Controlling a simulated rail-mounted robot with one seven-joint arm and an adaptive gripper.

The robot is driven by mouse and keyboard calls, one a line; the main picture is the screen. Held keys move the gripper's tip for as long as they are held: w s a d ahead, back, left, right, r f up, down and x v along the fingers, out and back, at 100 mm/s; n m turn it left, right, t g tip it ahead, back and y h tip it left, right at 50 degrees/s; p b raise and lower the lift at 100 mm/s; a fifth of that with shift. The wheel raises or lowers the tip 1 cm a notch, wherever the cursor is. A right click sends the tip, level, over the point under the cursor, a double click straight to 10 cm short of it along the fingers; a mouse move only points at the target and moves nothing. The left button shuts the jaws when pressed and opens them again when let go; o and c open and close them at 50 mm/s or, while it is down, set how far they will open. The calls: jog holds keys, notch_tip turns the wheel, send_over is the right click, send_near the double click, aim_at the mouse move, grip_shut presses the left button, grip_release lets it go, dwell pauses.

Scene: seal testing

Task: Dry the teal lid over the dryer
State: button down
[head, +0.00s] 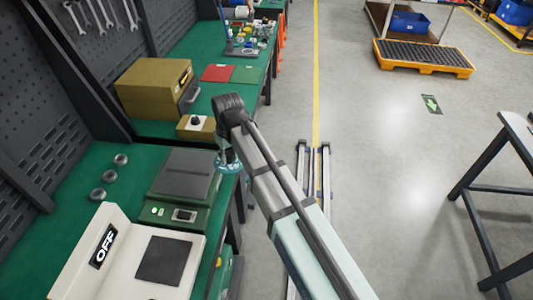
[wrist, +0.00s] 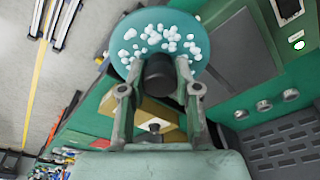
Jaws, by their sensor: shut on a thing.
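The teal lid (wrist: 190,62) fills the top middle of the wrist view, with several white droplets or suds spots on its face. My gripper (wrist: 157,82) is shut on the lid's dark knob (wrist: 159,70). In the head view the lid (head: 230,167) shows small and partly hidden by my arm, at the bench's right edge beside the green scale. A white machine with a dark square plate and an "OFF" display, seemingly the dryer (head: 192,245), stands at the front left. The lid is apart from it, farther back and to the right.
A green scale (head: 186,173) stands between the white machine and a tan box-shaped unit (head: 155,84). A small tan box with a dark knob (head: 196,127) sits behind the scale.

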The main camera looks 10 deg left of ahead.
jog(key=s+a+r+n+p, duration=0.1)
jog(key=s+a+n, duration=0.2)
jog(key=a, duration=0.5)
jog(key=s+a+r+n, duration=0.1)
jog(key=s+a+n, duration=0.15)
jog(key=a, duration=0.65)
jog(key=shift+m+g+y, duration=0.25)
jog(key=shift+g+y, duration=0.05)
jog(key=shift+s+f+b, duration=0.2)
jog(key=shift+f+b, duration=0.8)
jog(key=shift+f, duration=0.95)
jog(key=shift+s+f+b, duration=0.2)
jog(key=shift+f+b, duration=0.75)
jog(key=shift+f, duration=1)
jog(key=shift+w+d, duration=0.1)
jog(key=shift+w, duration=0.05)
jog(key=shift+w+a+p, duration=0.15)
jog(key=shift+w, duration=2.3)
jog(key=shift+w+a+p, duration=0.15)
jog(key=shift+w, duration=2.25)
jog(key=shift+r, duration=0.1)
notch_tip(320, 180, up, 9)
jog(key=p, duration=0.4)
